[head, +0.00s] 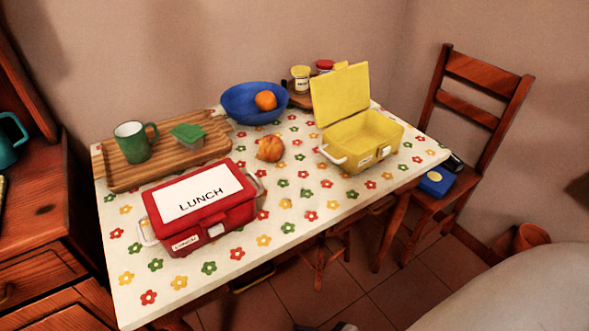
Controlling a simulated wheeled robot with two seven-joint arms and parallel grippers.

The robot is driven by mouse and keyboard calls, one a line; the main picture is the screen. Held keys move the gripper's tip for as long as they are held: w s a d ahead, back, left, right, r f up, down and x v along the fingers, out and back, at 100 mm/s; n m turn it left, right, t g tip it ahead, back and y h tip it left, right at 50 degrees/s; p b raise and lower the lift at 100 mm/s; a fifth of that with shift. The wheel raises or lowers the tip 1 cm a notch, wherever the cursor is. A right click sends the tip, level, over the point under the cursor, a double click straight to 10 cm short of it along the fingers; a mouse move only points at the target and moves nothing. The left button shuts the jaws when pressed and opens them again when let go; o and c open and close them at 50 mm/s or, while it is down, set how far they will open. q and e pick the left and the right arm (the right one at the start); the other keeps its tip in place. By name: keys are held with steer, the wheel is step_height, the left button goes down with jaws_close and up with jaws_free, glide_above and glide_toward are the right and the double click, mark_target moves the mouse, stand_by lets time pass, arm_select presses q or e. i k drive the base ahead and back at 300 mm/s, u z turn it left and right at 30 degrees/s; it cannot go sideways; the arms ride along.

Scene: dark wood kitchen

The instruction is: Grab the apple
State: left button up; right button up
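I see no thing that is clearly an apple. A round orange fruit (265,100) lies in the blue bowl (240,117) at the back of the table; it looks like an orange. Neither of my grippers is in view.
The table has a flowered cloth (135,292). A wooden tray (117,180) holds a green mug (133,142) and a green-lidded container (187,137). An open yellow lunch box (365,143) stands at right. Jars (300,80) stand behind. A chair (480,100) is at right.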

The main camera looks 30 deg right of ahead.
mark_target(271, 147)
steer(key=u, duration=0.05)
steer(key=k, duration=0.65)
steer(key=z, duration=1)
steer(key=i, duration=1.1)
steer(key=u, duration=0.55)
steer(key=k, duration=0.2)
steer(key=u, duration=0.15)
